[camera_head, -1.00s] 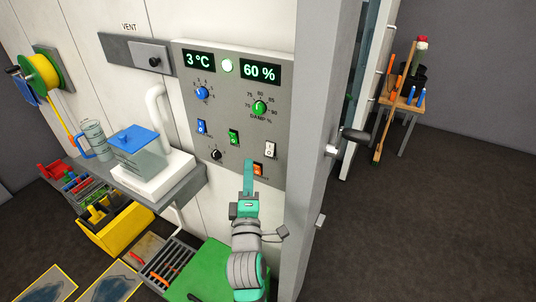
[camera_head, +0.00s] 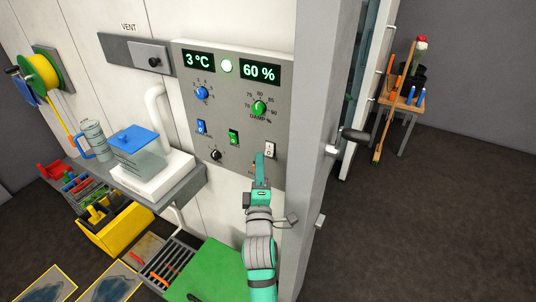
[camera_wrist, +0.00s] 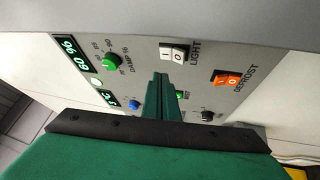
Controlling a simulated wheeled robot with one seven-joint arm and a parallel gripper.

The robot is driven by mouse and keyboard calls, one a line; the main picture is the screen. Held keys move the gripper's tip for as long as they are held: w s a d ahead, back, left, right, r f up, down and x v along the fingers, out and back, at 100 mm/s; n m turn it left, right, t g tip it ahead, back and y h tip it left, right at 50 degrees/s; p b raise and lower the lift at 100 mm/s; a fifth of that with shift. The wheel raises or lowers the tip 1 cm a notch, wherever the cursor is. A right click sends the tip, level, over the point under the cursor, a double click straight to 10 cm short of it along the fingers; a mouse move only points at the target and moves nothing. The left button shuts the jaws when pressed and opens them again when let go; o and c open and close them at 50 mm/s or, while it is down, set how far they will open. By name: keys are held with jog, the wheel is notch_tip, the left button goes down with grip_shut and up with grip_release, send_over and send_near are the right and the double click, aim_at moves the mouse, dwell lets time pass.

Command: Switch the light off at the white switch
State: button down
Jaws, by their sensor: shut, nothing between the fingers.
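The white switch (camera_head: 270,149) is a rocker at the lower right of the grey control panel. In the wrist view the white switch (camera_wrist: 174,53) carries I and O marks, with LIGHT printed beside it. I cannot tell which side is pressed in. My gripper (camera_head: 260,157) is shut and empty, its green fingers pointing up at the panel just below and left of the white switch. In the wrist view my gripper (camera_wrist: 160,77) ends a little short of the switch, with a visible gap.
The orange DEFROST switch (camera_wrist: 227,79) is close by; my gripper mostly hides it in the head view. A green switch (camera_head: 234,138), blue switch (camera_head: 201,127), black knob (camera_head: 215,155) and green knob (camera_head: 259,107) share the panel. A grey post (camera_head: 318,150) stands right of it.

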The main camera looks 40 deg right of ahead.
aim_at(266, 148)
jog(key=shift+w+d+f, duration=0.25)
jog(key=shift+d, duration=0.35)
jog(key=shift+w+d+f, duration=0.25)
jog(key=shift+d, duration=0.35)
jog(key=shift+s, duration=0.15)
dwell(0.4)
jog(key=shift+d, duration=0.1)
dwell(0.6)
jog(key=shift+w+d+f, duration=0.1)
jog(key=shift+w+d, duration=0.15)
jog(key=shift+w+d+f, duration=0.15)
jog(key=shift+d, duration=0.15)
dwell(0.8)
jog(key=shift+a, duration=0.2)
